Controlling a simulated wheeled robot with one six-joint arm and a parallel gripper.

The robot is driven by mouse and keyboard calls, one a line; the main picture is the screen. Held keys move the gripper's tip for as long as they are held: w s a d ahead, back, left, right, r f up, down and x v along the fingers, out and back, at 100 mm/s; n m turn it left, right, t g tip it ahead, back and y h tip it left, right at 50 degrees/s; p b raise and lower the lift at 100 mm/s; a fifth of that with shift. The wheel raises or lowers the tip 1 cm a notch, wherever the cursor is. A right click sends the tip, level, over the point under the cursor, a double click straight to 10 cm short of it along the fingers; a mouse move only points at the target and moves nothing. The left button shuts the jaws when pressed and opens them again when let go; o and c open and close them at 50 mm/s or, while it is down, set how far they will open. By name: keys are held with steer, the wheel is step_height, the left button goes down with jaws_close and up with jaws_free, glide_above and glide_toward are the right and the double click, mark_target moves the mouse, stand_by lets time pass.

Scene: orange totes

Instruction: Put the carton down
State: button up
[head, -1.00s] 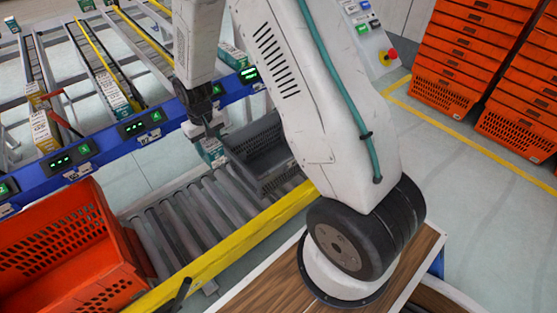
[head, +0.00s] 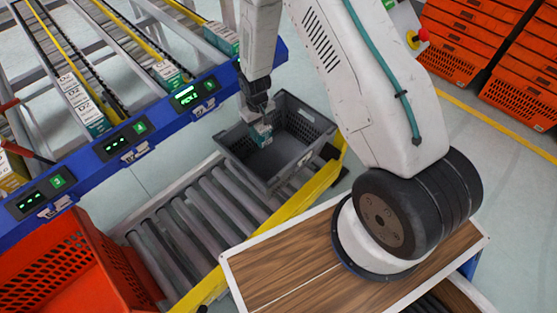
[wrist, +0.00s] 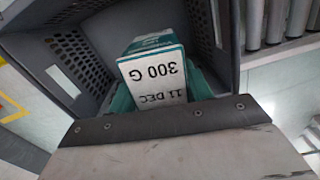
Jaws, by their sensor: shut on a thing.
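My gripper (head: 258,118) is over the grey tote (head: 262,178) on the roller conveyor. It is shut on a small white and teal carton (head: 261,136), which hangs inside the tote's opening in the head view. In the wrist view the carton (wrist: 155,75) shows a white face with "300 G" and "11 DEC" printed upside down. The grey tote's perforated wall (wrist: 75,55) shows behind it. A gripper part covers the carton's near end. I cannot tell whether the carton touches the tote floor.
An orange tote (head: 75,265) stands at the lower left, beside the bare rollers (head: 190,225). A blue rail (head: 135,135) with green displays runs behind, with cartons (head: 85,112) in its lanes. Orange tote stacks (head: 480,45) stand at the upper right. A yellow rail (head: 310,190) edges the conveyor.

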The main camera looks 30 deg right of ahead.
steer(key=shift+n, duration=0.8)
steer(key=shift+s+a+f, duration=0.3)
steer(key=shift+s+f, duration=0.25)
steer(key=shift+f, duration=3.25)
steer(key=shift+s+a+f, duration=0.25)
steer(key=shift+s+f, duration=0.25)
steer(key=shift+f, duration=3.25)
steer(key=shift+s+a+f, duration=0.3)
steer(key=shift+s+f, duration=0.25)
steer(key=shift+f, duration=3.25)
steer(key=shift+f, duration=0.25)
steer(key=o, duration=1.1)
steer(key=shift+o, duration=0.2)
